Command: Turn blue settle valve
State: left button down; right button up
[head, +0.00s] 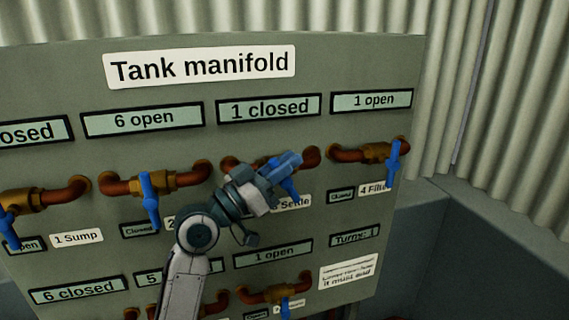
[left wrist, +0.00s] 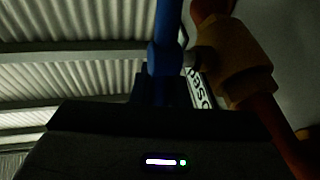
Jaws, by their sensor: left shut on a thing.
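The blue settle valve handle (head: 288,184) is on the upper pipe row of the tank manifold panel (head: 330,60), third from the left, above a label partly reading "Settle" (head: 297,202). The sign above it reads "1 closed" (head: 269,108). My left gripper (head: 284,168) is at this handle and shut on it, hiding much of the valve body. In the left wrist view the blue handle (left wrist: 166,40) rises from between the dark jaws, beside the brass valve body (left wrist: 238,70). My right gripper is not in view.
Neighbouring blue handles hang at the filter valve (head: 393,163) on the right and at another valve (head: 149,200) on the left. A lower pipe row has a blue handle (head: 286,307) below my gripper. A corrugated wall (head: 500,90) stands behind the panel.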

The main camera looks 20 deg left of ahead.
pick_arm(q)
jog(key=shift+r+g+p, duration=0.15)
jog(key=shift+g+p, duration=0.15)
jog(key=shift+p, duration=0.15)
jog(key=g+y+p, duration=0.1)
jog(key=p, duration=0.1)
jog(key=d+m+g+y+p, duration=0.1)
jog(key=p, duration=0.2)
jog(key=shift+w+g, duration=0.35)
jog(key=shift+g, duration=0.05)
jog(key=shift+w+d+f+m+g+y+p, duration=0.15)
jog(key=shift+f+m+g+y+p, duration=0.35)
jog(key=shift+p, duration=0.65)
jog(key=shift+r, duration=0.15)
jog(key=c, duration=1.4)
grip_release()
